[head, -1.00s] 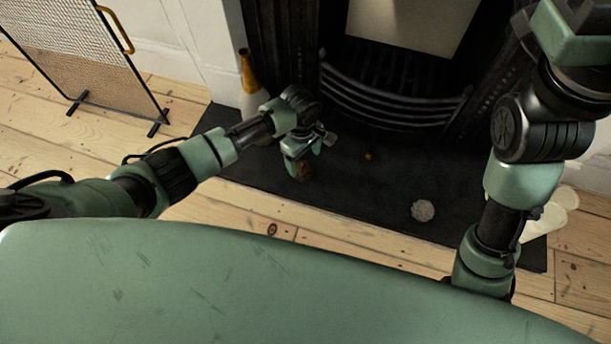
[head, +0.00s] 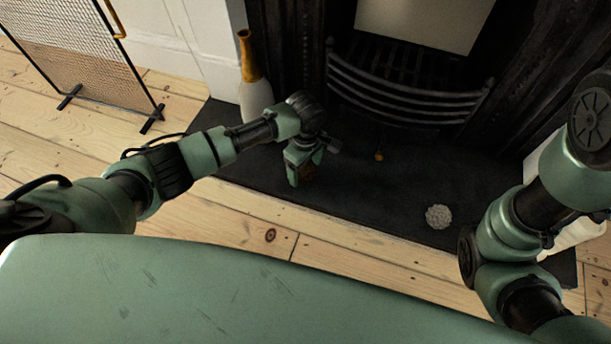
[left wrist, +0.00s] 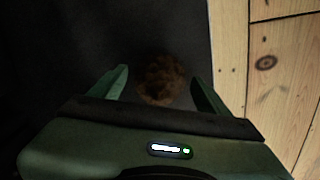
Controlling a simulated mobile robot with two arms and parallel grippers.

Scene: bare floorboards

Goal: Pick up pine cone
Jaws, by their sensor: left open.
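The pine cone (left wrist: 160,82) is brown and rough. In the left wrist view it lies on the dark hearth slab between the two green fingers of my left gripper (left wrist: 160,76). The jaws are open, with a gap visible beside the cone. In the head view my left gripper (head: 304,168) points down at the slab, and only a small brown part of the pine cone (head: 309,173) shows by its fingers. My right arm shows at the right of the head view, but its gripper is out of the picture.
The dark hearth slab (head: 370,205) lies before a black fireplace grate (head: 400,95). A white and yellow vase (head: 252,85) stands behind my left wrist. A pale bumpy ball (head: 438,216) and a small orange thing (head: 379,156) lie farther right. A mesh screen (head: 85,50) stands left.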

